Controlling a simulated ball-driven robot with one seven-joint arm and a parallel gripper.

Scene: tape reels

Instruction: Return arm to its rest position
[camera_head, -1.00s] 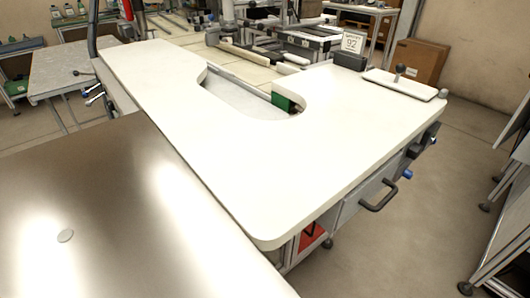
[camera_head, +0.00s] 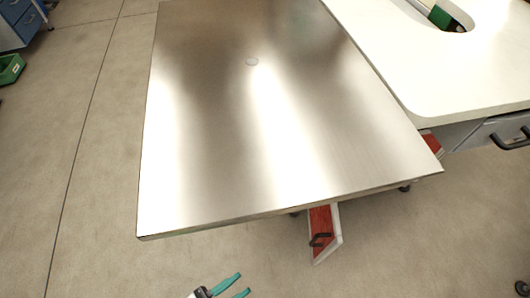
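My gripper (camera_head: 244,283) shows at the bottom edge of the head view, left of the middle. Its two teal fingers point right and stand apart with nothing between them. It is in front of the near edge of a bare brushed-metal table (camera_head: 215,130), with floor visible around it. The rest of my arm is cut off by the bottom of the picture. No tape reels are in view.
A white worktop (camera_head: 440,70) with a cutout adjoins the metal table on the right. A red panel with a black handle (camera_head: 320,225) sits below the metal table's near edge. A green bin (camera_head: 10,69) is at far left. Open floor lies left and in front.

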